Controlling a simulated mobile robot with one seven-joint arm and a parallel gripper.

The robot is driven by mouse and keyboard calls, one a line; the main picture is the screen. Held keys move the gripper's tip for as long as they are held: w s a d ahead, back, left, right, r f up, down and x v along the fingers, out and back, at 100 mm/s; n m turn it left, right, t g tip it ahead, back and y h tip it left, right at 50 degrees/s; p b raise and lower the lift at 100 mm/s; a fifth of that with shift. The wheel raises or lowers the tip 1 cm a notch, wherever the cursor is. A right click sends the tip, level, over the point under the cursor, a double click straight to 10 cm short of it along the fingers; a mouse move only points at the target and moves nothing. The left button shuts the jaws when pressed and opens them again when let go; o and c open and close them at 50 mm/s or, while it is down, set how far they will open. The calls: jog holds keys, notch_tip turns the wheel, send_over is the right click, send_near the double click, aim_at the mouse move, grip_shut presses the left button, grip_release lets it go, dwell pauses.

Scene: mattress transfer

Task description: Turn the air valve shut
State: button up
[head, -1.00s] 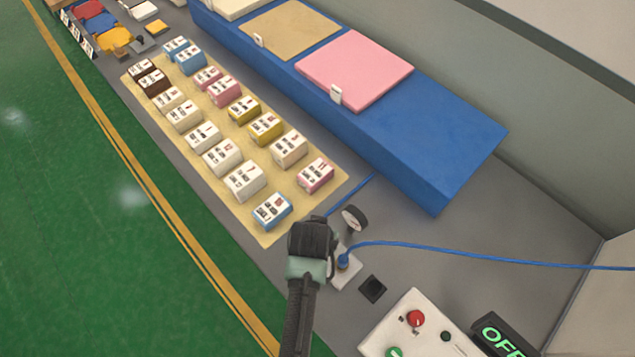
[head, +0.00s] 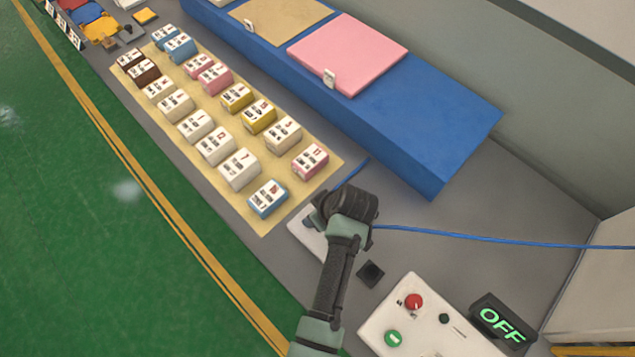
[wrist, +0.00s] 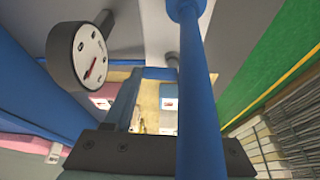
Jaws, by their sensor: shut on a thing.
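The air valve's white base plate (head: 303,238) lies on the grey bench, with a small blue fitting (head: 309,222) at its left part. My gripper (head: 350,203) is over the plate's right part and hides most of the valve. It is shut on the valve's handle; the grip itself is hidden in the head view. In the wrist view a blue rod (wrist: 198,85) runs upright close to the camera, past my dark gripper body. A round pressure gauge (wrist: 90,55) with a red needle stands at its left. The gauge's numbers are too small to read.
A blue hose (head: 480,237) runs right from the valve. A control box (head: 425,325) with red and green buttons and an OFF sign (head: 502,323) stand in front. A small black block (head: 370,273) is near my arm. A blue platform (head: 430,140) with pads and several small boxes are behind.

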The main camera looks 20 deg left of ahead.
jog(key=shift+w+n+g, duration=0.1)
jog(key=shift+n+g, duration=0.2)
jog(key=shift+n, duration=0.3)
jog(key=o, duration=1.4)
jog(key=shift+c, duration=0.2)
jog(key=b+v, duration=0.1)
jog(key=v, duration=1.2)
jog(key=shift+b, duration=0.4)
